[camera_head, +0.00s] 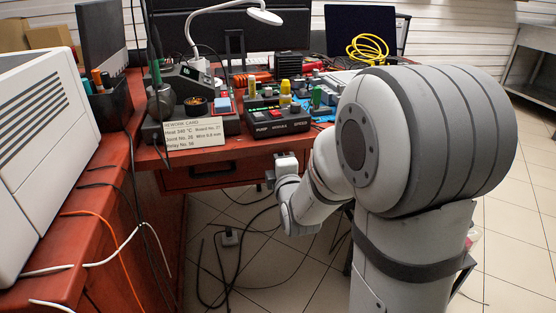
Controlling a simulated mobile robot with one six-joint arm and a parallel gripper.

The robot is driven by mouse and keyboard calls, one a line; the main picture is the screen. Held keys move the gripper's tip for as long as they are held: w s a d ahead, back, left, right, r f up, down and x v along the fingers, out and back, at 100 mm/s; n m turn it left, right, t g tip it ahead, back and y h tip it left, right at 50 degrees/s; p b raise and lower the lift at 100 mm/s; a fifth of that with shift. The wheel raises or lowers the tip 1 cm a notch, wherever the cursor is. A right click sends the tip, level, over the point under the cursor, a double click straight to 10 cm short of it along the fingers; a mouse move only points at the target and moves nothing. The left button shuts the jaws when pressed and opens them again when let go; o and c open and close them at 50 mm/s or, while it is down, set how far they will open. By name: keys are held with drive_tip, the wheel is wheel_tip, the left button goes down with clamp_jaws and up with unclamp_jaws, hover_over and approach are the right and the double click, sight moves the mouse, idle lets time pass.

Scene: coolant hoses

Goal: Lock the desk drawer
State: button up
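The reddish wooden desk drawer (235,172) is under the front edge of the desk (224,150), left of centre. Its front shows a dark handle and looks flush with the desk. My gripper (284,164) is at the right end of the drawer front, close to it. Whether it touches is unclear. The wrist hides most of the fingers, so I cannot tell whether they are open or shut. No key or lock can be made out; that part of the front is behind my gripper.
A rework card (195,134) leans at the desk edge. A control box with buttons (276,117) and a soldering station (184,88) stand above the drawer. Black cables (236,262) lie on the tiled floor below. A white machine (40,150) stands at left.

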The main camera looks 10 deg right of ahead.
drive_tip(key=shift+a, duration=0.1)
idle(0.3)
drive_tip(key=o, duration=1)
drive_tip(key=shift+s, duration=0.1)
